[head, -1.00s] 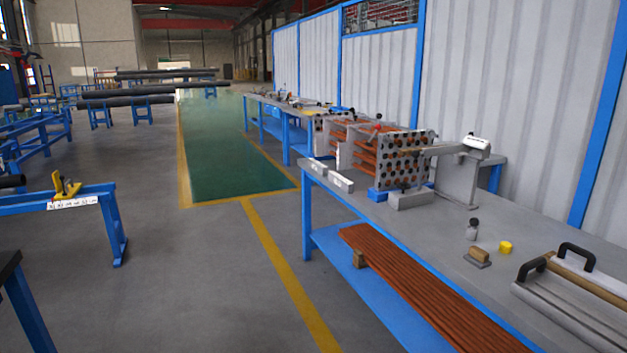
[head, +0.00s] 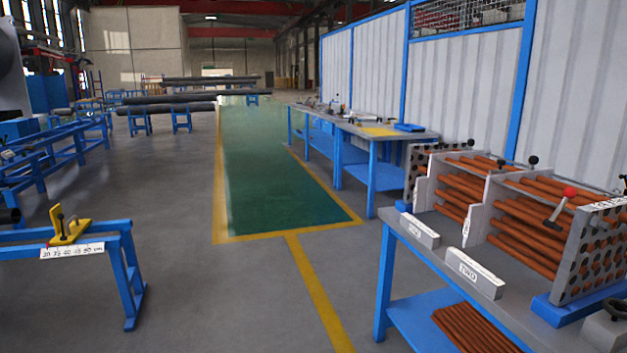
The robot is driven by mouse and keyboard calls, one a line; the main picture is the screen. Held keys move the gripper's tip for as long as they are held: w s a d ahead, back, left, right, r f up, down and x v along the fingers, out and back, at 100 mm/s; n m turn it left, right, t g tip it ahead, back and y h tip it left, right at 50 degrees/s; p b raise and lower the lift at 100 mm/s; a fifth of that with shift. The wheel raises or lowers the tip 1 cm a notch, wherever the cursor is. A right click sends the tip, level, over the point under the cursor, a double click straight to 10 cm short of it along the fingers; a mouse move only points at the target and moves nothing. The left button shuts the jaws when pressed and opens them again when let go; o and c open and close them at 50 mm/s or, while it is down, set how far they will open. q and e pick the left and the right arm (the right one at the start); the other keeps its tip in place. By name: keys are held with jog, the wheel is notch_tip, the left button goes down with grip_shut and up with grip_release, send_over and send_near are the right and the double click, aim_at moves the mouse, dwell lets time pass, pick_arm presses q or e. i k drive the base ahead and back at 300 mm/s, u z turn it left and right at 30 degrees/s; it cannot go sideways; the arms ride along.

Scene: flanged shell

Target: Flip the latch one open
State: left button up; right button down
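On the bench at the right of the head view stands a grey rack (head: 480,205) of plates holding copper-coloured tubes (head: 520,230). A lever with a red knob (head: 569,192) sits tilted on its near part. Smaller black knobs (head: 533,160) show along its top, one more at the back (head: 470,142). In front of the rack lie two grey blocks: the nearer one (head: 474,273) reads "TWO", and the farther one's label (head: 419,231) is too small to read. I cannot tell which lever is latch one. Neither of my grippers is in view.
The rack's blue-legged bench (head: 386,280) has more tubes (head: 472,325) on its lower shelf. Another blue bench (head: 375,132) stands beyond. At left is a blue stand (head: 120,240) with a yellow fixture (head: 68,226). The grey floor between (head: 215,290) is clear.

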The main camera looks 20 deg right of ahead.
aim_at(441, 144)
jog(key=z, duration=0.75)
jog(key=i, duration=2.4)
jog(key=z, duration=1.15)
